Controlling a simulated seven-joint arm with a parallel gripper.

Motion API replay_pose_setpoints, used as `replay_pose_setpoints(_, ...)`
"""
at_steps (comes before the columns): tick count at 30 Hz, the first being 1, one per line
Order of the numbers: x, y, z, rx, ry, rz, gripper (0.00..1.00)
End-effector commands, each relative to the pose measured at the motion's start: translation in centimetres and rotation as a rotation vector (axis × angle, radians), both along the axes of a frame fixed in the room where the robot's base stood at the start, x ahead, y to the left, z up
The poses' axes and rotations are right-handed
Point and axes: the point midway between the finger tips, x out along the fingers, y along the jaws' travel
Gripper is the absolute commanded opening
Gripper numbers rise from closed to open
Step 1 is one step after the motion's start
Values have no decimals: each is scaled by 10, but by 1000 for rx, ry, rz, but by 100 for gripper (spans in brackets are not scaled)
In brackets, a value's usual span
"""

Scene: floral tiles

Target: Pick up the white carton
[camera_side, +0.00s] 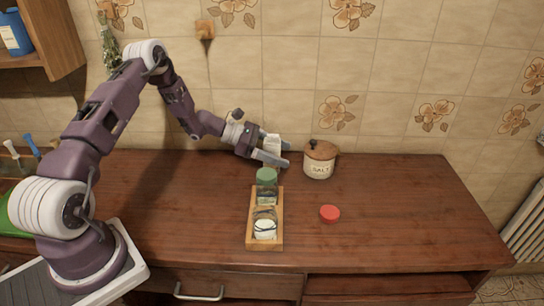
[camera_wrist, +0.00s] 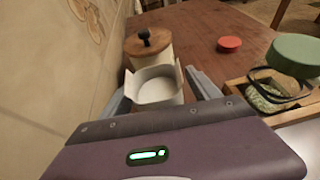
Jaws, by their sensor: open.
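The white carton (camera_wrist: 158,88) is between the two fingers of my gripper (camera_wrist: 160,80) in the wrist view, its open top facing up. A little room seems to show at its sides, but contact is hard to tell. In the side view the carton (camera_side: 272,142) stands near the back wall, partly hidden by my gripper (camera_side: 284,154), which is open around it.
A salt jar (camera_side: 320,160) with a wooden lid stands close to the carton. A wooden tray (camera_side: 250,228) with glass jars, one green-lidded (camera_side: 266,174), lies nearer the front. A red lid (camera_side: 329,213) lies on the counter (camera_side: 410,210), whose right side is clear.

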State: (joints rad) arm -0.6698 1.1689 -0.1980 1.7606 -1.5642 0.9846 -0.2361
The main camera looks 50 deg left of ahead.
Motion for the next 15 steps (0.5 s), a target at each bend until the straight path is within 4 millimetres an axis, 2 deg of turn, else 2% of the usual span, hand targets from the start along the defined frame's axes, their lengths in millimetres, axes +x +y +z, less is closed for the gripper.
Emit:
replay_pose_setpoints(7,2,-3,-1,1,1,0,71)
replay_pose_setpoints(15,2,-3,-1,1,0,-1,18)
